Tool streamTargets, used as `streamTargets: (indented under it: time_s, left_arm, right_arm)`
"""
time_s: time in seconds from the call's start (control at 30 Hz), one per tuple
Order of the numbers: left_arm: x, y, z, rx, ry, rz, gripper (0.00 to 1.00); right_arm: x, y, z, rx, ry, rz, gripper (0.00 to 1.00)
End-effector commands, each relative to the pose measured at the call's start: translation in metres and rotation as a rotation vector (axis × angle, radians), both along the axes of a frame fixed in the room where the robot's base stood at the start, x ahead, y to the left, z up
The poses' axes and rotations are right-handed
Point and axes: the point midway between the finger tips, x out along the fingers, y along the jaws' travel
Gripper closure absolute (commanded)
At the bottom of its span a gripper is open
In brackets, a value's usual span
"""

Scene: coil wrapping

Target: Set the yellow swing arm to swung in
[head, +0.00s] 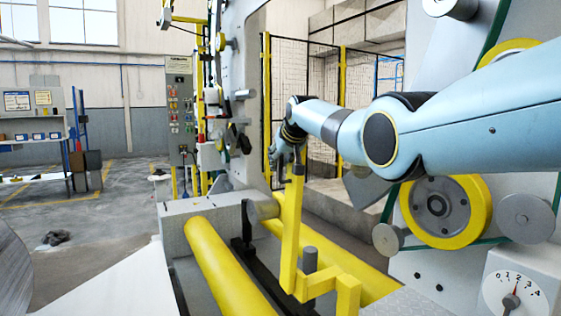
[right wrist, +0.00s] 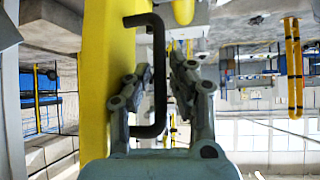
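The yellow swing arm (head: 291,225) stands upright above the yellow rollers in the head view. Its lower end bends right to a short yellow piece. My right gripper (head: 287,152) is at the top of this bar, its fingers small and partly hidden there. In the right wrist view, the yellow bar (right wrist: 103,75) fills the left part, with a black U-shaped handle (right wrist: 158,75) on it. The fingers of my right gripper (right wrist: 160,72) are apart on both sides of the handle, with a gap on its right side. My left gripper is not in view.
Two yellow rollers (head: 218,262) lie below the swing arm. A grey machine panel with a yellow wheel (head: 481,212) and a dial (head: 515,294) stands at right. A grey upright plate (head: 238,100) stands behind the bar. Open floor lies at left.

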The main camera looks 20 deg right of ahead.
Motion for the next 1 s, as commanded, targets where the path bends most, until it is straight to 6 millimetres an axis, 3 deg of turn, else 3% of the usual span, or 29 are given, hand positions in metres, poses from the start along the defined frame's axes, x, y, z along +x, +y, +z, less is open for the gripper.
streamTargets:
  time_s: [0.33,0.8,1.0]
  left_arm:
    - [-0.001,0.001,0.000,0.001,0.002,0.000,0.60]
    - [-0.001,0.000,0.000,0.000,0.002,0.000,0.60]
    - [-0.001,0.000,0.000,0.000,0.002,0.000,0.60]
  right_arm:
    - [-0.012,0.001,0.010,0.001,-0.001,0.000,0.79]
    - [-0.071,0.007,0.059,-0.001,-0.001,0.001,0.79]
    - [-0.087,0.009,0.074,0.000,-0.001,0.000,0.79]
